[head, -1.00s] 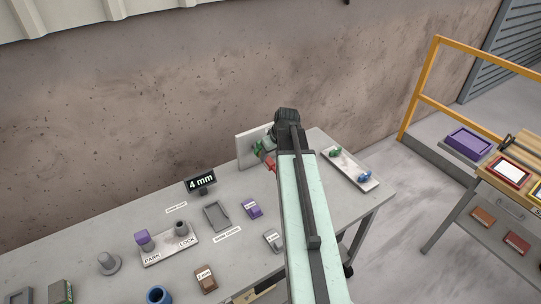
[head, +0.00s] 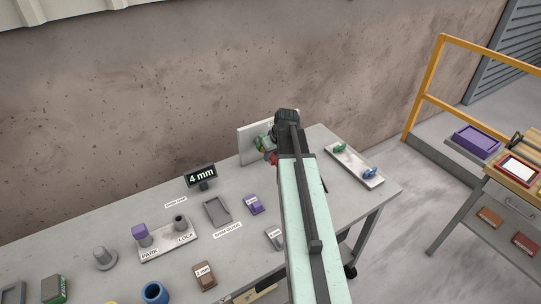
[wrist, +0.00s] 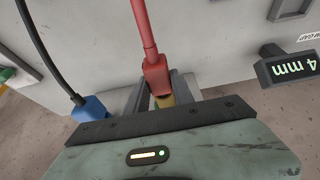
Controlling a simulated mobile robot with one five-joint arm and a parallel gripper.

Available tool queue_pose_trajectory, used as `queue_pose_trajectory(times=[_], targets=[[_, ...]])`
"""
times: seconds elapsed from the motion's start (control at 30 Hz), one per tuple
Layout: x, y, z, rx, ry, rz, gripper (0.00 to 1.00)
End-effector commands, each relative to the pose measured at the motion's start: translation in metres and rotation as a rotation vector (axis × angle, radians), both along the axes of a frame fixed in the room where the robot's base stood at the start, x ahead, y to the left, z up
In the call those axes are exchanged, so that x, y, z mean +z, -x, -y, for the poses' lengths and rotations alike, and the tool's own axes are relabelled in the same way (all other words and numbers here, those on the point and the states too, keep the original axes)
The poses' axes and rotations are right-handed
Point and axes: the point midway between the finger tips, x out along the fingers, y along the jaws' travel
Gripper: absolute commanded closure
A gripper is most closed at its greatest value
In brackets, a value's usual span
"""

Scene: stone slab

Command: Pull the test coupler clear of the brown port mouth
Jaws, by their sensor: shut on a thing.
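My gripper (wrist: 160,103) is shut, with its two grey fingers either side of a red coupler (wrist: 157,76) with a red lead, which also shows beside my gripper in the head view (head: 272,157). I cannot tell whether the two still touch. In the head view my arm hides most of this spot, in front of a pale upright panel (head: 250,146).
A blue connector (wrist: 90,108) with a black lead is close to my gripper's left in the wrist view. The 4 mm display (head: 200,177) stands left of my arm. A tray (head: 352,166) with small parts lies right of it. The slab holds several other blocks.

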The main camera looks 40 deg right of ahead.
Motion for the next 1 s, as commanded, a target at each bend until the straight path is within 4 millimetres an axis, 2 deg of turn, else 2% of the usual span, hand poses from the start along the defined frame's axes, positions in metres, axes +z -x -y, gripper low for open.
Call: queue_pose_trajectory(times=[0.8,1.0], targets=[[0.000,0.038,-0.003,0.000,-0.001,-0.001,1.00],[0.000,0.039,-0.003,0.001,-0.001,-0.002,1.00]])
